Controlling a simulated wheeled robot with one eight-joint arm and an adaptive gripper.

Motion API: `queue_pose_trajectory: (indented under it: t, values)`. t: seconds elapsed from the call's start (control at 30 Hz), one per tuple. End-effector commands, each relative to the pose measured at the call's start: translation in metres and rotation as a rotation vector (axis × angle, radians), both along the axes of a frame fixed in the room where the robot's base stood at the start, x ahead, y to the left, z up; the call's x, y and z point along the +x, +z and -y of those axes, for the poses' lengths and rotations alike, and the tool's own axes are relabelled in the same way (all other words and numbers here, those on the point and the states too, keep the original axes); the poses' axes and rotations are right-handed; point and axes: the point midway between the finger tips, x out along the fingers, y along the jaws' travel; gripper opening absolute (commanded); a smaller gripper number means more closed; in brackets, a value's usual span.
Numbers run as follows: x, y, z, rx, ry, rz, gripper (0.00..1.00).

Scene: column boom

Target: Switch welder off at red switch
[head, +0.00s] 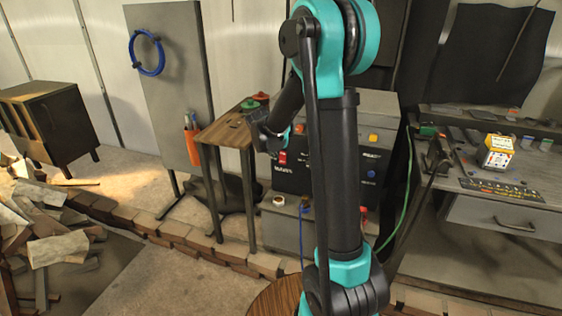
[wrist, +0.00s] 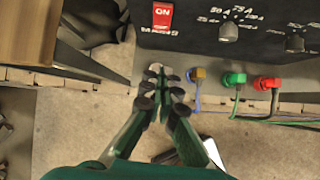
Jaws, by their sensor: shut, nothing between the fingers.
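The welder (head: 320,178) stands in the middle of the head view with a dark front panel, partly hidden behind my arm. Its red switch (head: 283,157) shows just left of my arm, above a MAINS label. In the wrist view the red switch (wrist: 163,15) is at the top edge and its upper half reads ON. My gripper (wrist: 158,70) is shut and empty, with its tips below the switch in that view and apart from it. In the head view my gripper (head: 270,142) is near the switch, partly hidden by my own arm.
A small wooden table (head: 228,131) stands just left of the welder. Dials (wrist: 228,32) and coloured cable plugs (wrist: 235,79) sit right of the switch. A workbench (head: 500,212) is at right, a wood pile (head: 55,235) at left. A low brick edge (head: 185,243) crosses the floor.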

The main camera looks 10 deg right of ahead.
Motion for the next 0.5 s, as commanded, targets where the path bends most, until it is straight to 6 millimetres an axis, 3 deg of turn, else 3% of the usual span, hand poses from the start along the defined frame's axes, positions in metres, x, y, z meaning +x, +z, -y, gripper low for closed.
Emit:
queue_pose_trajectory:
  t: [0.5]
  values:
    - [0.0008,0.0014,-0.0026,-0.078,0.078,-0.029,0.00]
